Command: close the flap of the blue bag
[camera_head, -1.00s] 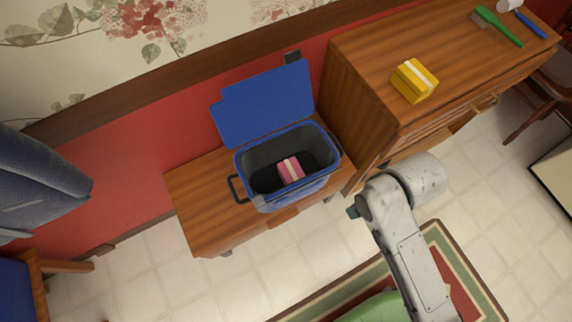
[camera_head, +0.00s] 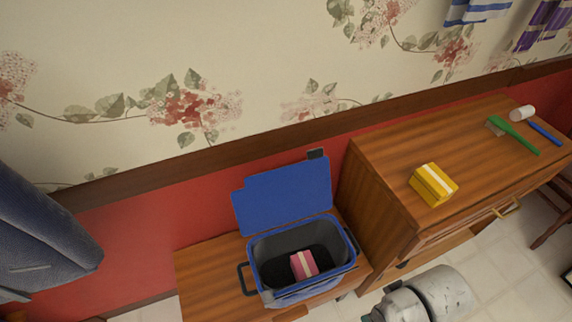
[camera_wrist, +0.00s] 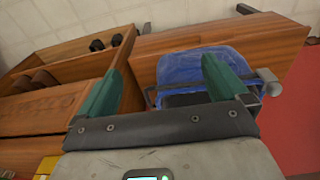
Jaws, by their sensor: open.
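The blue bag (camera_head: 302,290) stands on a low wooden bench with its top open and black handles at its sides. Its blue flap (camera_head: 285,198) is raised and leans back toward the red wall. A pink box with a pale stripe (camera_head: 304,264) lies inside on the dark bottom. In the wrist view the bag (camera_wrist: 195,68) shows beyond the fingers, partly hidden by the right one. My gripper (camera_wrist: 165,82) is open and empty, its two green fingers wide apart, with the bag farther off. In the head view the fingers are out of the frame.
A taller wooden cabinet (camera_head: 385,215) stands right beside the bag, with a yellow box (camera_head: 433,184), a green brush (camera_head: 514,134) and a blue item (camera_head: 545,133) on top. The low bench (camera_head: 208,280) has bare room left of the bag. A dark blue cloth-like object (camera_head: 40,230) is at the left.

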